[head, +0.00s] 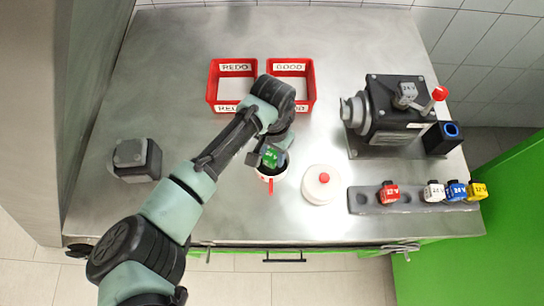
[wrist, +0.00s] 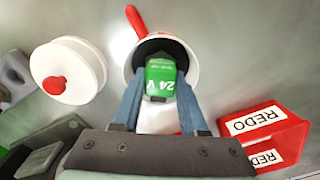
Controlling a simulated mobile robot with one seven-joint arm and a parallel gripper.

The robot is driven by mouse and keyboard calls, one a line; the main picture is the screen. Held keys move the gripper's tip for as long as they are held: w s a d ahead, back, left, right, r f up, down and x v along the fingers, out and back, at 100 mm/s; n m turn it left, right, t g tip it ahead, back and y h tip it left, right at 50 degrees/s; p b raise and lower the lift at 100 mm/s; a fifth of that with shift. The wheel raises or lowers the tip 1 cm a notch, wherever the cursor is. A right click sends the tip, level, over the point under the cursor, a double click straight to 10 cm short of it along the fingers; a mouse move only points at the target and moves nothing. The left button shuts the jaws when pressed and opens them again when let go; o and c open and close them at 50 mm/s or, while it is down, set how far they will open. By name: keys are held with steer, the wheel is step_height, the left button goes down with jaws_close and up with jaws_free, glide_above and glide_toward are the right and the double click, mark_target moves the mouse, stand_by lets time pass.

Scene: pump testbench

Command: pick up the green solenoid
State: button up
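The green solenoid (head: 270,157), marked 24 V, is at the end of my arm, over the mouth of a white pot with a red handle. In the wrist view the green solenoid (wrist: 160,78) sits between the two blue-grey fingers of my gripper (wrist: 161,85). The fingers appear to press on its sides, so my gripper looks shut on it. The pot (wrist: 188,55) lies behind it with a dark inside. In the head view my gripper (head: 268,160) partly covers the pot (head: 264,177). I cannot tell how far above the pot the solenoid is.
A white lid with a red knob (head: 321,184) lies right of the pot. Red REDO (head: 212,88) and GOOD (head: 311,85) bins stand behind. A grey rack (head: 410,205) with several solenoids and a pump (head: 393,125) are at right. A dark block (head: 135,160) stands left.

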mark_target(273, 154)
steer(key=shift+c, duration=1.4)
steer(key=shift+r, duration=0.1)
step_height(273, 154, up, 10)
steer(key=shift+b, duration=0.75)
